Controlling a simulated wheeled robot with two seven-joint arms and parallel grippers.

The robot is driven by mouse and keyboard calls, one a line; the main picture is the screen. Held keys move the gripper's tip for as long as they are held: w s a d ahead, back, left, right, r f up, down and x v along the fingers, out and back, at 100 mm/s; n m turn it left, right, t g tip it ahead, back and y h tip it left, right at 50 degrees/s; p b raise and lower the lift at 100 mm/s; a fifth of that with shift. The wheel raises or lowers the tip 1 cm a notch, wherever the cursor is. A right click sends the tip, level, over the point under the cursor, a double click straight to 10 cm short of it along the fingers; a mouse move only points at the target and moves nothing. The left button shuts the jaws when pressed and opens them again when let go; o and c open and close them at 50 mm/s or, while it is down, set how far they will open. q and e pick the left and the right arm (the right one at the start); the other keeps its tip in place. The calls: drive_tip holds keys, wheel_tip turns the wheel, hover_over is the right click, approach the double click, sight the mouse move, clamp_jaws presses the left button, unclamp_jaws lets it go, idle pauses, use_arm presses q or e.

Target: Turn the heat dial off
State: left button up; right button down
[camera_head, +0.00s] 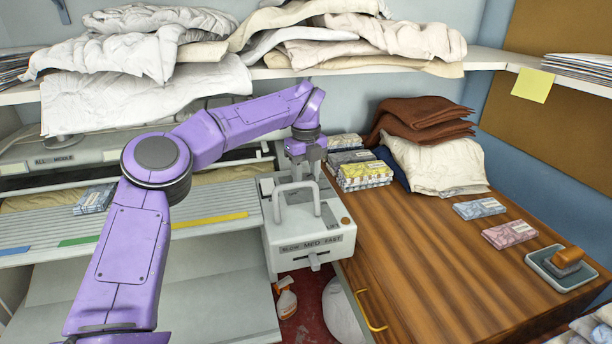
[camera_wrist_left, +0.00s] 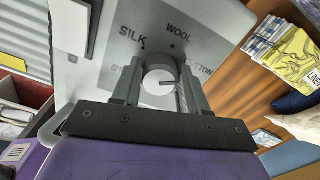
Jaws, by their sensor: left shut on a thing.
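The heat dial (camera_wrist_left: 158,80) is a round, pale knob on a light grey panel in the left wrist view. The words SILK and WOOL are readable around it; a label ending like COTTON at right is partly covered by a finger. A dark mark on the knob points toward the right of that view. My left gripper (camera_wrist_left: 156,72) is shut on the dial, one finger on each side. In the head view my left gripper (camera_head: 308,160) reaches down onto the ironer's control box (camera_head: 310,247) and hides the dial. My right gripper is not in view.
A grey handle (camera_head: 297,190) stands on the box beside the gripper. A SLOW MED FAST lever (camera_head: 315,262) is on its front. Folded packets (camera_head: 365,175) and a wooden counter (camera_head: 420,270) lie to the right. A shelf with linens (camera_head: 485,60) hangs above.

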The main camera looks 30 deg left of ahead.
use_arm(q)
drive_tip(key=shift+a+r, duration=0.1)
drive_tip(key=o, duration=1.1)
drive_tip(key=shift+c, duration=0.2)
drive_tip(key=shift+r, duration=0.4)
drive_tip(key=s+d+r+b, duration=0.3)
drive_tip(key=s+d+r, duration=0.4)
drive_tip(key=s+r, duration=0.5)
drive_tip(key=shift+d, duration=0.25)
drive_tip(key=shift+w, duration=0.1)
